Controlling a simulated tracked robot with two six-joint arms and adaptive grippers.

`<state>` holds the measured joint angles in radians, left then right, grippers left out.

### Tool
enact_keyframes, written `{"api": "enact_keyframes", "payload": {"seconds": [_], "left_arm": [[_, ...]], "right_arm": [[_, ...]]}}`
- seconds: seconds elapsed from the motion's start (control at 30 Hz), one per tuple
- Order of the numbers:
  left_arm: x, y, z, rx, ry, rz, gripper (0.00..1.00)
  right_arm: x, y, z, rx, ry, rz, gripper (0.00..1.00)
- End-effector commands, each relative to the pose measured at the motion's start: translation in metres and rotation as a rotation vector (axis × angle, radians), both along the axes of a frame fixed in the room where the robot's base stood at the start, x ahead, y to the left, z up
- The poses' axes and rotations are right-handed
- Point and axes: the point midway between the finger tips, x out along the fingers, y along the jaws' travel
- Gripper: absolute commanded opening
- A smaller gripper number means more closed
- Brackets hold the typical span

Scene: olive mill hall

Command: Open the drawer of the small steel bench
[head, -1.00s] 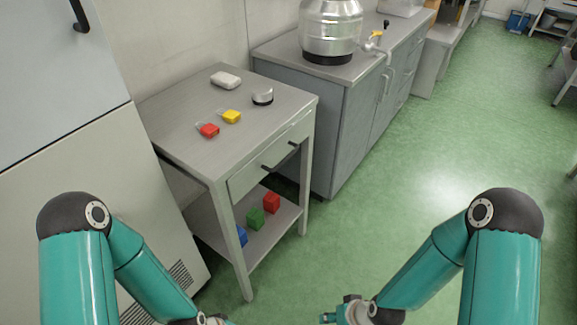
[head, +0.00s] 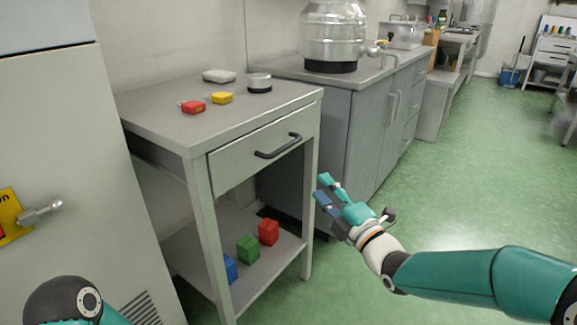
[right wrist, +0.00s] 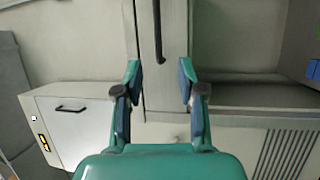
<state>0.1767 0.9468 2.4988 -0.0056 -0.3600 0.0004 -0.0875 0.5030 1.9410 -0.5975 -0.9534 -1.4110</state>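The small steel bench (head: 160,115) stands left of centre in the head view. Its drawer (head: 235,165) looks shut, with its front flush. A dark bar handle (head: 278,146) is on the drawer front. My right gripper (head: 323,188) is open and empty, in front of the bench and to the right of and below the handle in the picture. In the right wrist view, the handle (right wrist: 157,28) runs upright, ahead of the gap between the open fingers (right wrist: 159,75), and is apart from them. My left gripper is out of view; only part of my left arm shows.
Red (head: 192,107) and yellow (head: 222,98) padlocks, a round tin (head: 259,83) and a pale block (head: 219,76) lie on the bench top. Coloured cubes sit on the lower shelf (head: 200,250). A white cabinet (head: 75,130) stands left. Green floor (head: 450,180) is free at right.

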Motion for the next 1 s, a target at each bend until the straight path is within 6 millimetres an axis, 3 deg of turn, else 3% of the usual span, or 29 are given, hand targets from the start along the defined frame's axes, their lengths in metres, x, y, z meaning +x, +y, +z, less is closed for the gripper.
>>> {"api": "enact_keyframes", "payload": {"seconds": [0.27,0.7,1.0], "left_arm": [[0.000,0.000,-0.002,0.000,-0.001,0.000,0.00],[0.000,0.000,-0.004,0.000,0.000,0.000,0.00],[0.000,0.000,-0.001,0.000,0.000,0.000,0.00]], "right_arm": [[0.023,0.015,0.008,-0.009,-0.017,0.001,0.39],[0.093,0.057,0.022,-0.008,-0.016,0.001,0.39],[0.128,0.078,0.030,-0.008,-0.013,0.000,0.39]]}}
